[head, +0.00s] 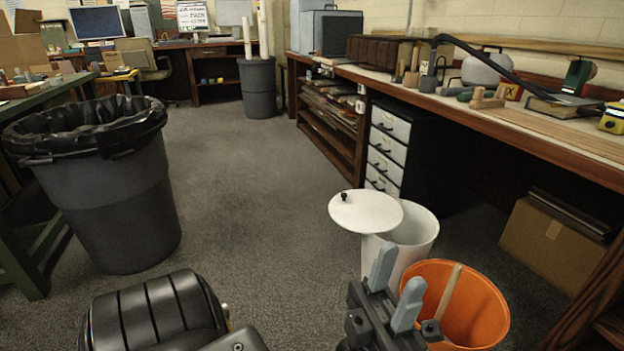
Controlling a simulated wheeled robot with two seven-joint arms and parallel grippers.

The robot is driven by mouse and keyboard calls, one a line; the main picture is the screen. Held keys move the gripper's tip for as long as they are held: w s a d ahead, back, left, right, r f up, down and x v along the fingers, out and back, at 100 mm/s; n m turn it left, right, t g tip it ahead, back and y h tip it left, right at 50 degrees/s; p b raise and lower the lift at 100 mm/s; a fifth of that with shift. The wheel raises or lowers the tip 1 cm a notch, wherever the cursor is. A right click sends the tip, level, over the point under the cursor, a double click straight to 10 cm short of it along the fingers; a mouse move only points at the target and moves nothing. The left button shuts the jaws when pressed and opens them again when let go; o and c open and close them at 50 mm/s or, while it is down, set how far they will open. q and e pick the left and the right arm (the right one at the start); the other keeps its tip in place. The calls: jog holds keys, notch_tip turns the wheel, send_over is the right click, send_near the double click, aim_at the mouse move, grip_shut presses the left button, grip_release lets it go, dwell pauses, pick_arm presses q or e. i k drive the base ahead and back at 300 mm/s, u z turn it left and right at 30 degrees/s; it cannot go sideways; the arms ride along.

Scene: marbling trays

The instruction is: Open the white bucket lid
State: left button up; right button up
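The white bucket (420,235) stands on the floor right of centre, with its opening partly uncovered on the right. Its round white lid (352,214), with a small black knob, is shifted to the left and overhangs the bucket's left side. Whether the lid rests on the rim or is clear of it, I cannot tell. My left gripper (396,283) is in front of the bucket, below the lid in the picture. Its two grey fingers are apart with nothing between them, and they hide part of the bucket's front. My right gripper is not in view.
An orange bucket (488,306) with a wooden stick in it stands close to the right of my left gripper. A drawer unit (388,150) and a long workbench (540,140) are behind. A large bin (120,215) stands at left. The middle floor is clear.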

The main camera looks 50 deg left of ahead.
aim_at(364, 211)
jog(key=u, duration=0.5)
jog(key=k, duration=1.15)
jog(key=u, duration=1.05)
jog(key=i, duration=1.6)
jog(key=z, duration=0.85)
jog(key=i, duration=0.6)
jog(key=z, duration=0.7)
